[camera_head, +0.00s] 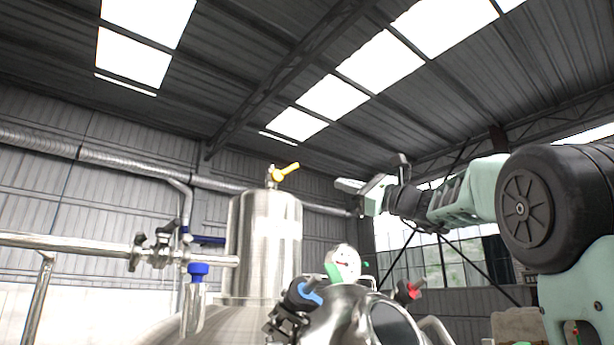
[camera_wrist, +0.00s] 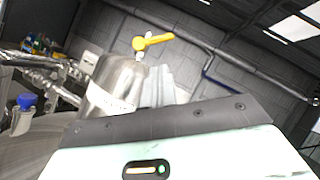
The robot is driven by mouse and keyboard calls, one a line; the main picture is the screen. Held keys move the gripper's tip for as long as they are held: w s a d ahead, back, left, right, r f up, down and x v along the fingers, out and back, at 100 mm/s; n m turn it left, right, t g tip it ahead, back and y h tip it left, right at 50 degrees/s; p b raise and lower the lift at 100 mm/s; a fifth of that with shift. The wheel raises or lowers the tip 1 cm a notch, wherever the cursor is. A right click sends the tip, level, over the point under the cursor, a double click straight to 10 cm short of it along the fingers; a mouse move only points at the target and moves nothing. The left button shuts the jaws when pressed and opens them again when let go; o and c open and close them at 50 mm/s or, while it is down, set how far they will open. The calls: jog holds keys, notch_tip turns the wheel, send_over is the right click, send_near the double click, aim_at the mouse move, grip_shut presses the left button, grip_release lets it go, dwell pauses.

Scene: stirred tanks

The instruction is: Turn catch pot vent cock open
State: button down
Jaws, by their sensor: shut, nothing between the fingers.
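The vent cock, a small valve with a yellow lever handle (camera_head: 285,172), sits on top of the steel catch pot (camera_head: 264,240). The lever points to the right and slightly up in the head view. The yellow handle also shows in the wrist view (camera_wrist: 153,41), above the catch pot (camera_wrist: 115,82). My gripper (camera_head: 346,186) is to the right of the handle in the head view, apart from it and at about its height. Its fingers are shut with nothing in them. In the wrist view the pale fingers (camera_wrist: 161,84) show just below and right of the handle.
A blue-capped fitting (camera_head: 197,272) and a horizontal steel pipe (camera_head: 80,243) are left of the pot. A round gauge (camera_head: 343,263), a blue-ringed valve (camera_head: 308,292) and a red-handled valve (camera_head: 410,290) stand below my arm. Air around the yellow handle is clear.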

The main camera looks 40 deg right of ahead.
jog(key=p, duration=0.9)
send_near(291, 167)
jog(key=x, duration=0.5)
jog(key=shift+w+d, duration=0.15)
jog(key=shift+d, duration=0.1)
jog(key=shift+w+a+r, duration=0.2)
jog(key=shift+w+a, duration=0.1)
jog(key=shift+w, duration=0.3)
jog(key=shift+a+r+n+g+y, duration=0.15)
jog(key=shift+n+g+y, duration=0.1)
jog(key=shift+n, duration=0.25)
jog(key=shift+r+n+g+y, duration=0.15)
jog(key=shift+n+g, duration=0.1)
jog(key=shift+n, duration=0.25)
jog(key=n+g, duration=0.1)
jog(key=n, duration=0.1)
jog(key=r+n+g, duration=0.1)
jog(key=a+r+n+g+y, duration=0.1)
jog(key=n, duration=0.1)
jog(key=shift+a+n, duration=0.1)
jog(key=shift+n, duration=0.2)
jog(key=shift+a+r, duration=0.25)
jog(key=shift+a, duration=0.2)
jog(key=shift+a+r, duration=0.1)
jog(key=shift+a, duration=0.05)
jog(key=shift+s, duration=0.15)
